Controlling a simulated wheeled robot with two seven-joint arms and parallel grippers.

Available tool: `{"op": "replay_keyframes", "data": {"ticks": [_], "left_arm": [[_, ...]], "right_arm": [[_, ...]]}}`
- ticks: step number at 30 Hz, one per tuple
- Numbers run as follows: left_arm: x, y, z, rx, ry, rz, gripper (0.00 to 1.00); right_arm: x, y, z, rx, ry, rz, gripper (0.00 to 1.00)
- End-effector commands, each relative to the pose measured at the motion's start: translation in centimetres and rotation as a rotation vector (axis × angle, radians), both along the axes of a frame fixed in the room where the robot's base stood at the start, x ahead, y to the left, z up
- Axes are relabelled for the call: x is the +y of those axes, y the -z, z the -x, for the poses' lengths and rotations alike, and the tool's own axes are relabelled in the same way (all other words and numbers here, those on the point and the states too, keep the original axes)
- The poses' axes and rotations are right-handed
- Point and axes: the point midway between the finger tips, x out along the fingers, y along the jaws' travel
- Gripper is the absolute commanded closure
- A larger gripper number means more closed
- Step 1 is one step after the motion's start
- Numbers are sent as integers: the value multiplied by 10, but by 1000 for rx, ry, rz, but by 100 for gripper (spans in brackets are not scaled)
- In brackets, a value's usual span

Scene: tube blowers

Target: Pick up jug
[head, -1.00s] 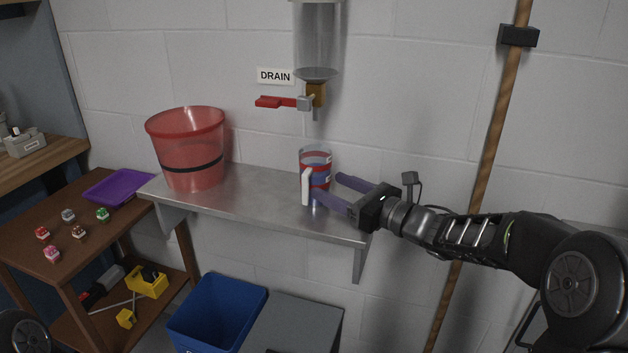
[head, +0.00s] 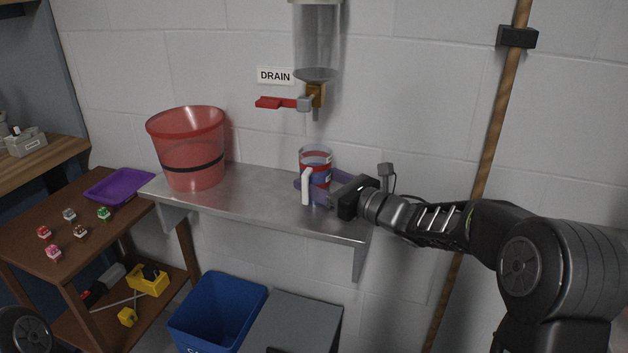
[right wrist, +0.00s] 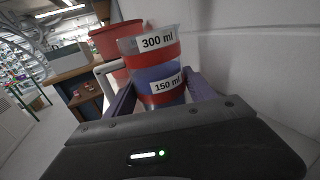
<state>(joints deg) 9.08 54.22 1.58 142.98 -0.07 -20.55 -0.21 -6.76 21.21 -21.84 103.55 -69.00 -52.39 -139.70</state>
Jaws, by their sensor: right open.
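The jug (head: 316,160) is a clear cup with red and blue bands and a white handle, upright on the metal shelf (head: 250,203) under the drain spout. In the right wrist view the jug (right wrist: 158,72) shows labels "300 ml" and "150 ml". My right gripper (head: 312,186) is open, with its purple fingers on either side of the jug's lower part. In the right wrist view the jug stands between the fingers. Whether either finger touches it, I cannot tell. The white handle is on the left, facing the front. My left gripper is not in view.
A red bucket (head: 190,150) stands at the shelf's left end. A clear tank (head: 317,45) with a red valve lever (head: 275,102) hangs above the jug. A wooden pole (head: 497,110) leans at the right. A blue bin (head: 217,310) is below. The shelf between bucket and jug is clear.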

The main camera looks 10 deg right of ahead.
Motion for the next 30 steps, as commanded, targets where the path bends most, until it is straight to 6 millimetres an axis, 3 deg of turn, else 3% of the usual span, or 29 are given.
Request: {"op": "replay_keyframes", "data": {"ticks": [10,30], "left_arm": [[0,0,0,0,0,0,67],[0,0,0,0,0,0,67]], "right_arm": [[0,0,0,0,0,0,38],[0,0,0,0,0,0,93]]}}
